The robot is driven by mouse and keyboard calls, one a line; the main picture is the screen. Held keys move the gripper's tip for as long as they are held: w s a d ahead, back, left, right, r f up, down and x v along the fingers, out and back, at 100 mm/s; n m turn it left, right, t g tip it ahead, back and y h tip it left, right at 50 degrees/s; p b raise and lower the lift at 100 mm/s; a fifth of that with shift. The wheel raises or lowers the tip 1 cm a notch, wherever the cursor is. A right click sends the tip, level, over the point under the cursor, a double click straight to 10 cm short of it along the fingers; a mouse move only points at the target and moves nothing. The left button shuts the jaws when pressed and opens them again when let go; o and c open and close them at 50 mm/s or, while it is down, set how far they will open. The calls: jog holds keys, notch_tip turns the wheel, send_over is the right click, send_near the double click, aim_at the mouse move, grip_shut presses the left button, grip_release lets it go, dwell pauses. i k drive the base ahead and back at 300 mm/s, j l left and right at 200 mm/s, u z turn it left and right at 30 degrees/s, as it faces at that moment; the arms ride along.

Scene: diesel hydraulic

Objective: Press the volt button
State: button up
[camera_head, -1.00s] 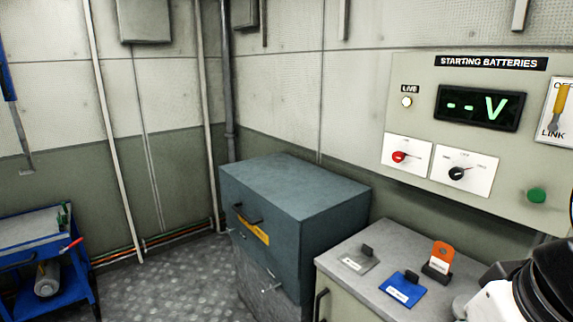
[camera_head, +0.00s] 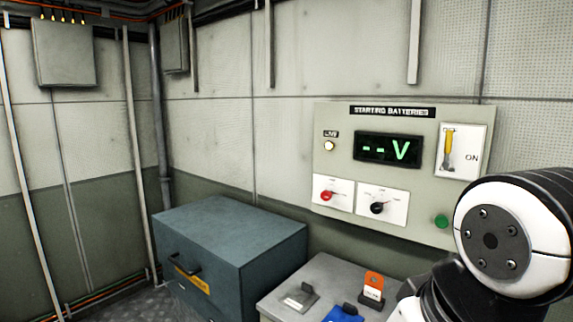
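The grey "STARTING BATTERIES" panel (camera_head: 340,204) is on the wall right of centre. Its green round button (camera_head: 441,221) sits at the lower right, just left of my arm; I cannot read a label on it. The display (camera_head: 388,149) shows "--V" in green. A red knob (camera_head: 327,195) and a black knob (camera_head: 378,207) sit on white plates below it. My arm fills the lower right, in front of the panel's right side in the picture. My gripper is not in view.
A switch with a yellow handle (camera_head: 448,140) is at the panel's upper right, beside "ON". A grey cabinet (camera_head: 318,272) below the panel carries an orange-tagged holder (camera_head: 373,287) and a blue item (camera_head: 343,314). A blue-grey chest (camera_head: 250,232) stands to its left.

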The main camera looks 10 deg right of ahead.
aim_at(442, 221)
jog(key=z, duration=0.85)
